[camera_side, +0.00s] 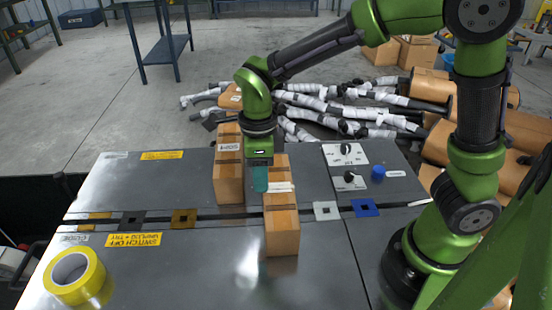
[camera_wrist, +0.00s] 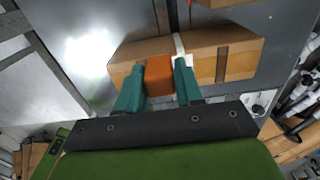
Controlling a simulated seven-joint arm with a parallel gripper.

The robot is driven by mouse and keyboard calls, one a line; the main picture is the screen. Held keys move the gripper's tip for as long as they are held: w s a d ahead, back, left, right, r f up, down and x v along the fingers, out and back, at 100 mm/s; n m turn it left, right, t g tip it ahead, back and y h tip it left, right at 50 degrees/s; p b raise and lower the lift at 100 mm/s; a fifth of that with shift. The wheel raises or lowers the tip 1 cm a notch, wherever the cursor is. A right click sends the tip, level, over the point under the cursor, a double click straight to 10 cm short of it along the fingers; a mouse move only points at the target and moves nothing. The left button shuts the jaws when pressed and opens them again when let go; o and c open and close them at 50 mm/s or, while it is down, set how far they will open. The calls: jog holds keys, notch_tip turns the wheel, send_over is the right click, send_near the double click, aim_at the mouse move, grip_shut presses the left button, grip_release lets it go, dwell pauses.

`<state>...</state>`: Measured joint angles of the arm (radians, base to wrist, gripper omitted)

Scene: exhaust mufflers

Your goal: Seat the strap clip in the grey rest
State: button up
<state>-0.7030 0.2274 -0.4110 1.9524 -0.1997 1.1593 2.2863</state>
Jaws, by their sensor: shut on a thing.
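My gripper (camera_side: 260,186) hangs over the table beside the near cardboard box (camera_side: 282,225). In the wrist view its two teal fingers (camera_wrist: 159,68) are shut on a small orange block (camera_wrist: 160,78), which appears to be the strap clip. In the side view the fingers hide the block. The grey rest (camera_side: 326,211) is a light grey square plate with a dark square hole, on the table to the right of the box and of my gripper. It cannot be made out in the wrist view.
A second box (camera_side: 229,170) stands left of my gripper. Other square plates are blue (camera_side: 364,208), brown (camera_side: 184,218) and black (camera_side: 132,221). A panel with knobs (camera_side: 346,154) sits behind the grey rest. Yellow tape (camera_side: 92,284) lies at the front left.

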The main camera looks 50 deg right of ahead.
jog(key=s+d, duration=0.9)
jog(key=d, duration=0.4)
notch_tip(320, 180, down, 5)
jog(key=shift+s+d+f, duration=0.1)
jog(key=shift+d+f, duration=0.05)
jog(key=shift+f, duration=0.05)
jog(key=shift+f, duration=0.1)
jog(key=shift+f, duration=2.8)
jog(key=shift+f, duration=0.45)
jog(key=o, duration=1.1)
jog(key=shift+o, duration=0.2)
